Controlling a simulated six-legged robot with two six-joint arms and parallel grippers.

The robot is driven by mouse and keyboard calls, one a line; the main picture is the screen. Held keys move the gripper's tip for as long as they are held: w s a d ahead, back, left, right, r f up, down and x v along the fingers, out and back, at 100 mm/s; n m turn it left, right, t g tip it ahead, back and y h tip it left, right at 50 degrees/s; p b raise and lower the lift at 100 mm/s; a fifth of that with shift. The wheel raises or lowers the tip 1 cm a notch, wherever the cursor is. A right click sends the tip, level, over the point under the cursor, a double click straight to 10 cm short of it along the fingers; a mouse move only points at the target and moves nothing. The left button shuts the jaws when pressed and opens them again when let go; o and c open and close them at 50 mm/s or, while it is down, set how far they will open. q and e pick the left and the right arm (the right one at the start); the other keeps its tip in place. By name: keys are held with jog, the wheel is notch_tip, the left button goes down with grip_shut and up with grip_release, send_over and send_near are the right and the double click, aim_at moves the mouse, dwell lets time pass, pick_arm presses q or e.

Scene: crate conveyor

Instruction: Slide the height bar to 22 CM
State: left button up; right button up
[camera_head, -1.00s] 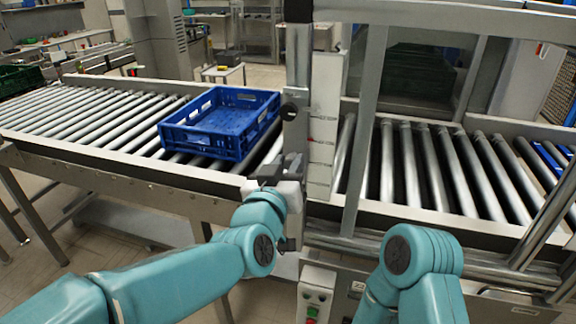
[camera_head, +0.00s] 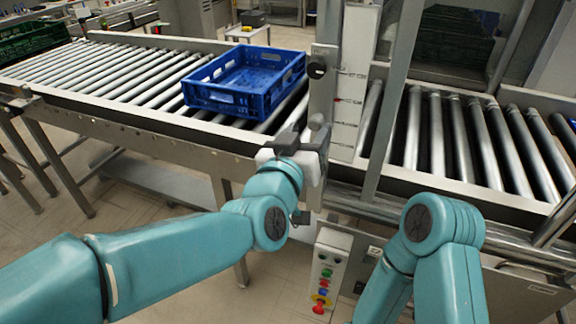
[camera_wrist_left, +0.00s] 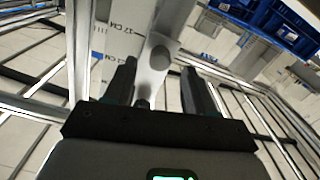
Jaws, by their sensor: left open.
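The height scale (camera_head: 349,90) is a white upright plate with dark marks and a small red mark, beside a grey metal post (camera_head: 321,95) with a black knob (camera_head: 316,67). My left gripper (camera_head: 300,138) is at the post, below the knob. In the left wrist view its two dark fingers (camera_wrist_left: 159,85) are apart, with a pale grey bar piece (camera_wrist_left: 155,62) between and beyond them. The scale (camera_wrist_left: 122,40) shows there with CM lettering; its numbers are hard to read. I cannot tell whether the fingers touch the piece. My right gripper is out of view.
A blue crate (camera_head: 245,82) sits on the left rollers, just left of the post. More rollers (camera_head: 460,140) run on the right behind a metal frame. A button box (camera_head: 325,275) stands below the post. My right arm (camera_head: 430,250) is at lower right.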

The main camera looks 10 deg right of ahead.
pick_arm(q)
jog(key=b+v, duration=0.1)
jog(key=v, duration=1.2)
jog(key=shift+s+a, duration=0.1)
